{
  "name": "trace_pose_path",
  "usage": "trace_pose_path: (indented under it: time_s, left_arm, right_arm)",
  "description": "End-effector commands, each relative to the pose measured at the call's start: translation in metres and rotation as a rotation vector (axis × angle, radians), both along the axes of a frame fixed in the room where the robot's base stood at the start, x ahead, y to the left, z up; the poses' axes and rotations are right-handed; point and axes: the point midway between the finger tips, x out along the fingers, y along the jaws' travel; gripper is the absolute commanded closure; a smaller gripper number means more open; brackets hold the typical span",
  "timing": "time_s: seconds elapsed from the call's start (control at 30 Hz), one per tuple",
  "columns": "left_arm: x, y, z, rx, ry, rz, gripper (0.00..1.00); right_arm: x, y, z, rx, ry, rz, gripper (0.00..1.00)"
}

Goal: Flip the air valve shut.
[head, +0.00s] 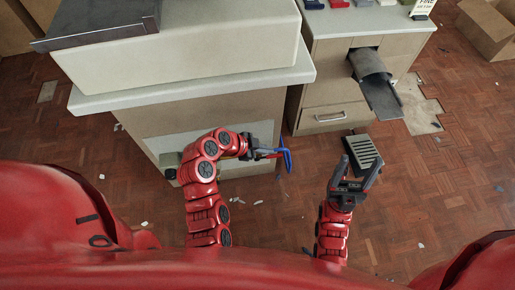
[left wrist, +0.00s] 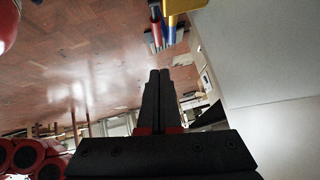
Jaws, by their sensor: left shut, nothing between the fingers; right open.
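A blue looped part (head: 288,160) shows beside the cabinet, right at the tips of my left gripper (head: 280,152); I cannot tell whether they touch. In the left wrist view the left gripper (left wrist: 160,74) is shut and empty, pointing up the picture. Beyond its tips are a brass-yellow body (left wrist: 186,5), a blue bar (left wrist: 171,28) and a red bar (left wrist: 157,33), at the top edge. These may be the air valve and its lever; the lever's position is unclear. My right gripper (head: 361,160) is open and empty, low at the right.
The pale cabinet (head: 190,98) with an overhanging top stands close to my left arm. A second cabinet (head: 325,90) with a drawer and a grey chute (head: 372,68) stands behind. A dark slotted grate (head: 364,150) lies beyond my right gripper. The wooden floor (head: 440,190) at the right is mostly clear.

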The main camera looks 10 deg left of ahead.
Motion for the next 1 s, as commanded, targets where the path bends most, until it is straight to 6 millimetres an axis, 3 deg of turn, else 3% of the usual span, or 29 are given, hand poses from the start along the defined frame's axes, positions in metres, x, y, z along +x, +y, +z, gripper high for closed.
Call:
trace_pose_path:
  time_s: [0.1,0.23,0.4,1.0]
  left_arm:
    - [0.007,-0.017,-0.019,-0.003,0.004,-0.004,1.0]
    - [0.011,-0.014,-0.04,-0.002,0.006,0.002,1.0]
    - [0.015,-0.012,-0.052,-0.001,0.001,0.001,1.0]
    - [0.015,-0.014,-0.055,0.02,0.01,-0.002,1.0]
  right_arm:
    - [0.0,0.0,-0.004,0.0,0.0,0.0,0.34]
    - [0.0,0.0,-0.01,0.0,0.0,0.0,0.34]
    - [0.0,0.0,-0.012,0.0,0.0,0.0,0.34]
    - [0.0,0.0,-0.008,0.0,0.0,0.0,0.34]
